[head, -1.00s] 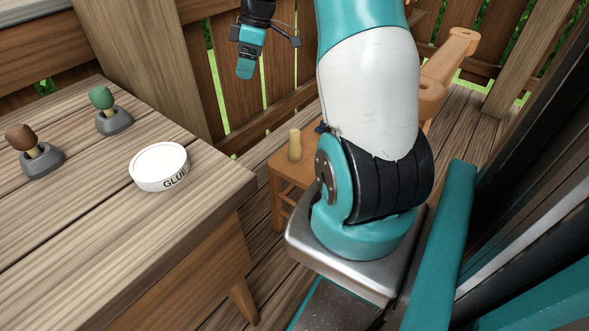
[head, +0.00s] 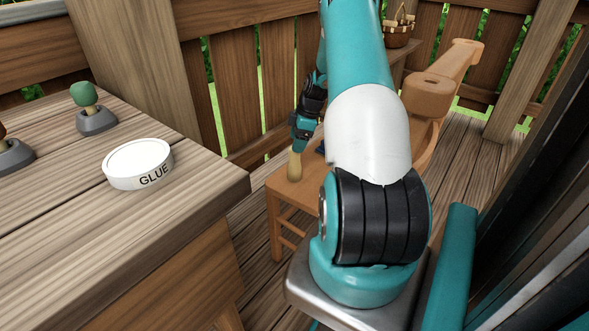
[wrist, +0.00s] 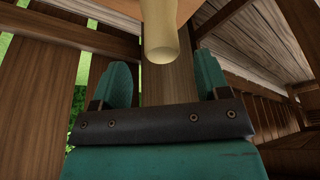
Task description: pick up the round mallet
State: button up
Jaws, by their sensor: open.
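A pale wooden piece (head: 294,168) with a round end stands upright on the brown chair seat (head: 311,186); I take it as the round mallet. In the wrist view its pale round shaft (wrist: 160,35) comes in from the top, between my two teal fingertips, with space on both sides. My gripper (head: 297,148) is open and empty, close above its upper end in the head view. The lower end is cut off in the wrist view.
The wooden table (head: 190,215) at left holds a white GLUE tin (head: 139,163) and a green-headed tool in a grey stand (head: 85,93). A brown-headed one (head: 8,140) is partly cut off. The chair's backrest (head: 430,105) rises behind my arm. A basket (head: 398,30) stands farther back.

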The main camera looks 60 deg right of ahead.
aim_at(293, 154)
jog(key=b+x, duration=0.1)
jog(key=x, duration=0.4)
jog(key=shift+a+f, duration=0.15)
jog(key=shift+f, duration=0.2)
jog(key=shift+c, duration=0.3)
grip_shut()
jog(key=shift+r, duration=0.15)
notch_tip(293, 154, up, 20)
jog(key=p, duration=0.3)
jog(key=shift+p, duration=0.3)
